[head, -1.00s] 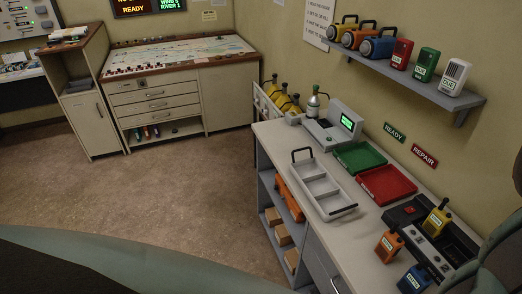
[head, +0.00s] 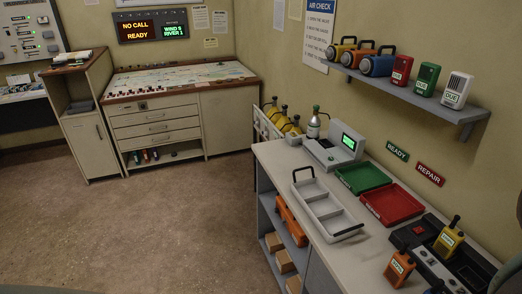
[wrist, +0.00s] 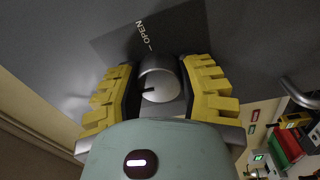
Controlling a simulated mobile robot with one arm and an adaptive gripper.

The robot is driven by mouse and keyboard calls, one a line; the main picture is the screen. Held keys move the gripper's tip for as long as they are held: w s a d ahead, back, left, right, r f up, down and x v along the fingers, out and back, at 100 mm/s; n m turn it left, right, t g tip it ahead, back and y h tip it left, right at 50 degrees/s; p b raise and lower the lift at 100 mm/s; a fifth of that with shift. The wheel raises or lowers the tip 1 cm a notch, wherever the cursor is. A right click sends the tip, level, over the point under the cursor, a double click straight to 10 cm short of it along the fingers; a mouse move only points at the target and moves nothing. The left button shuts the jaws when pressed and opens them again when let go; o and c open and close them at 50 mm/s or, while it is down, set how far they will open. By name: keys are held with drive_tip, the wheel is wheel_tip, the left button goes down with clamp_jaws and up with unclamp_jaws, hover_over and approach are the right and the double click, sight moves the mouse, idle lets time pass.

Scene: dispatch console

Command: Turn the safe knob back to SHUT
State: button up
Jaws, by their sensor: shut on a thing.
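The safe knob (wrist: 162,88) is a round silver knob with a dark pointer mark, on a dark grey face in the wrist view. The white word OPEN with a short tick (wrist: 146,38) is printed on that face just above the knob. My gripper (wrist: 160,72) has yellow toothed fingers on both sides of the knob and is shut on it. The pointer mark lies toward the left of the knob, not at the OPEN tick. The word SHUT is not visible. The head view shows neither the safe nor my gripper.
A metal handle (wrist: 298,92) stands out right of the knob. In the head view, a bench holds a grey tray (head: 326,209), a green tray (head: 363,178), a red tray (head: 391,205) and radios. Open floor (head: 150,225) lies left of the bench.

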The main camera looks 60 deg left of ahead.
drive_tip(key=shift+s+d+f, duration=0.1)
drive_tip(key=shift+d, duration=0.05)
drive_tip(key=o, duration=1.2)
drive_tip(key=v, duration=1.2)
